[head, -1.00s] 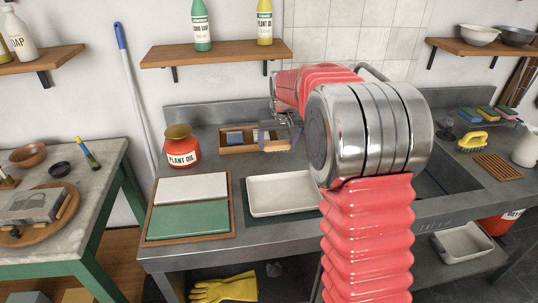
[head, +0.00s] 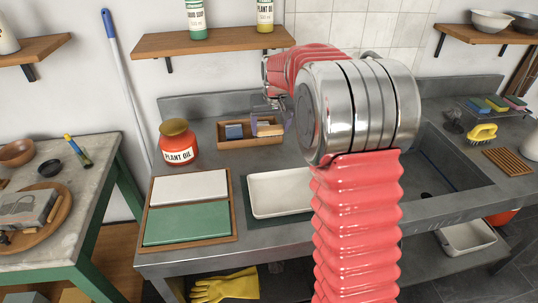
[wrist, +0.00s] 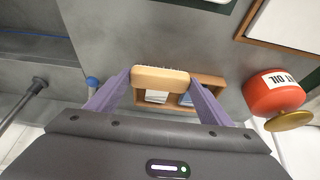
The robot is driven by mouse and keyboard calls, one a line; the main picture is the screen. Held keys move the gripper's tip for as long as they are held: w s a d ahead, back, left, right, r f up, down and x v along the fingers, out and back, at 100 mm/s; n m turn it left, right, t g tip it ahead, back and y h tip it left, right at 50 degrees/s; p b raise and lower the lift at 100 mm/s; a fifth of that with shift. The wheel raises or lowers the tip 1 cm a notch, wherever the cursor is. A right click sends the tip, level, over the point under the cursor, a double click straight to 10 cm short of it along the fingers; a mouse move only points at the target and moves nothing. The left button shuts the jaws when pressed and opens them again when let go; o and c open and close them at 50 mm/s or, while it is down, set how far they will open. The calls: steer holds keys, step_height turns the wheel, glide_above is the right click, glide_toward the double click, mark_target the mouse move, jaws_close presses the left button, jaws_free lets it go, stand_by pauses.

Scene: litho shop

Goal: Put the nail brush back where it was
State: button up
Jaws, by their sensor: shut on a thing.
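The nail brush (wrist: 160,77) has a pale wooden back and a thin line of whitish bristles. My gripper (wrist: 160,80) is shut on it, with a purple finger at each end. In the head view the brush (head: 268,130) shows at the right part of a small wooden tray (head: 250,144) at the back of the counter. The wrist view shows the tray (wrist: 215,80) partly behind the brush. I cannot tell whether the brush touches the tray. A blue block (head: 233,131) sits in the tray's left part. My arm hides some of the counter to the right.
A red plant oil jar (head: 178,147) stands close left of the tray. A white shallow tray (head: 280,212) and a board with white and green slabs (head: 236,237) lie in front. A yellow-handled brush (head: 483,132) is far right. Bare counter lies between the tray and the slabs.

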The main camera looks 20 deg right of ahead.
mark_target(271, 134)
steer(key=shift+f, duration=2.15)
steer(key=shift+f, duration=2.5)
steer(key=o, duration=1.1)
steer(key=shift+f, duration=0.1)
steer(key=shift+o, duration=0.2)
steer(key=v, duration=1.2)
